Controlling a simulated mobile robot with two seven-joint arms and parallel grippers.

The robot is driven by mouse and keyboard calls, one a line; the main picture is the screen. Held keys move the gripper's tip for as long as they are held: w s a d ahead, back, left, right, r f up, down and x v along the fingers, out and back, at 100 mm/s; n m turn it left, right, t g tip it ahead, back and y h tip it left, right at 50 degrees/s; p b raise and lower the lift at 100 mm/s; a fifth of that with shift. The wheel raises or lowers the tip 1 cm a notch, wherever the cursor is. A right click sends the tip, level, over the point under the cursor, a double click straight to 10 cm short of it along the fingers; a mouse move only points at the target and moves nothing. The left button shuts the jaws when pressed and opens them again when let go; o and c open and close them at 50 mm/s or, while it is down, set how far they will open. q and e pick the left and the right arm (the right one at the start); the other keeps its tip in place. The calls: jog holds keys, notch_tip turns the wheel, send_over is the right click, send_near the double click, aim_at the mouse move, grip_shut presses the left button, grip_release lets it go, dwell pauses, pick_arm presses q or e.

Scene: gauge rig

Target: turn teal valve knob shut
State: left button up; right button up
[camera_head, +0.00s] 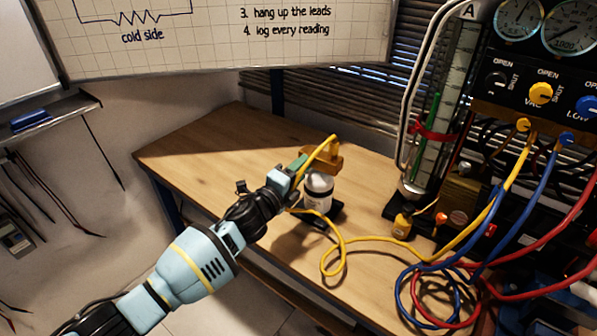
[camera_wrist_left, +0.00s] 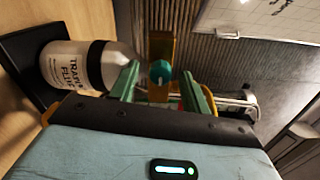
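The teal valve knob (camera_wrist_left: 160,71) shows in the left wrist view, on the front of a brass-coloured block (camera_wrist_left: 160,48). In the head view this block (camera_head: 327,158) stands just beyond my left gripper (camera_head: 300,163), and the knob is hidden there. In the wrist view my left gripper (camera_wrist_left: 164,84) has its two green fingers spread, one on each side of the knob, with a visible gap at each side. I cannot tell how far the knob sits between them in depth. My right gripper is not in view.
A yellow hose (camera_head: 338,262) loops across the wooden table (camera_head: 205,150). The gauge panel (camera_head: 520,75), glass tube and tangled hoses fill the right side. The table's left part is clear.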

pick_arm(q)
jog(key=shift+s, duration=0.1)
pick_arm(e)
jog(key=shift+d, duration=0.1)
pick_arm(q)
jog(key=p+v, duration=0.1)
jog(key=v, duration=0.6)
jog(key=shift+s+a, duration=0.2)
jog(key=shift+s, duration=0.05)
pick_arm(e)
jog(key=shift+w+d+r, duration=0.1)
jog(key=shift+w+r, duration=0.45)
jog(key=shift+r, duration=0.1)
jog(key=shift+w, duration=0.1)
